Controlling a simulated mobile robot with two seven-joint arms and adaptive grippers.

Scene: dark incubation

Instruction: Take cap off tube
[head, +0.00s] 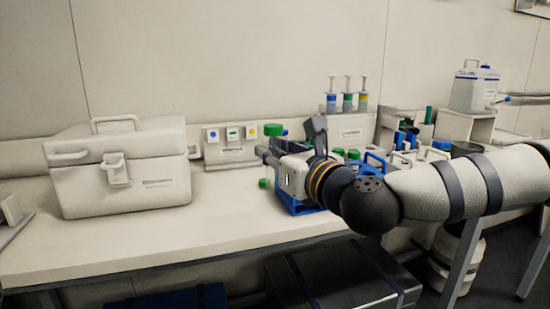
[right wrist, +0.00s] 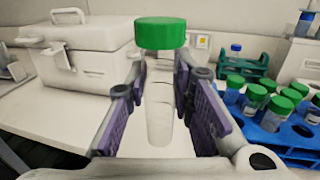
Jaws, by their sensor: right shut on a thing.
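A clear tube (right wrist: 159,118) with a green cap (right wrist: 160,33) stands upright between the fingers of my right gripper (right wrist: 161,82) in the right wrist view. The fingers are shut on the tube's body, below the cap. In the head view the green cap (head: 276,130) shows just above my right gripper (head: 263,155). A small green patch (head: 263,183) shows below the gripper; I cannot tell if it is part of the tube. Much of the tube is hidden there by the gripper. My left gripper is not in view.
A blue rack (head: 293,206) with several green-capped tubes (right wrist: 255,95) is to the right. A white cooler box (head: 120,170) stands at left on the bench. Syringes (head: 347,98) stand on a holder behind. The bench between box and gripper (head: 220,210) is clear.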

